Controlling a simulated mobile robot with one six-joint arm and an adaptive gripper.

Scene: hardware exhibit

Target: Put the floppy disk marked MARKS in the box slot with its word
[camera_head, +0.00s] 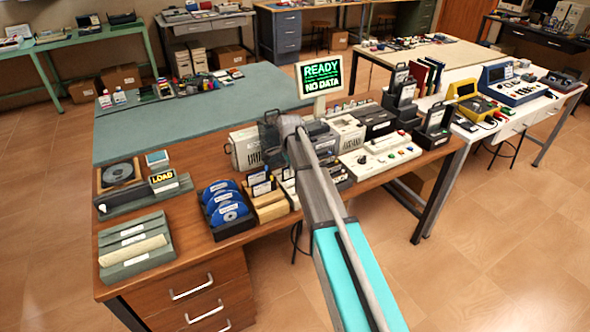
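My arm reaches up from the lower right over the wooden desk (185,265). My gripper (268,132) is a small dark shape at its far end, above the devices in the middle of the desk. The fingers are too small and partly hidden to tell open from shut or whether they hold anything. Dark flat pieces with pale labels, perhaps floppy disks, stand in a tan slotted box (270,213) left of my arm. More labelled pieces stand beside it, partly behind my arm. The word MARKS cannot be read on any disk or slot.
A dark rack of blue discs (228,212) stands left of the tan box. A grey tray (136,250) lies at the desk's left end, near a LOAD sign (162,177). A screen (320,75) reads READY, NO DATA. A white button panel (382,153) lies right of my arm.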

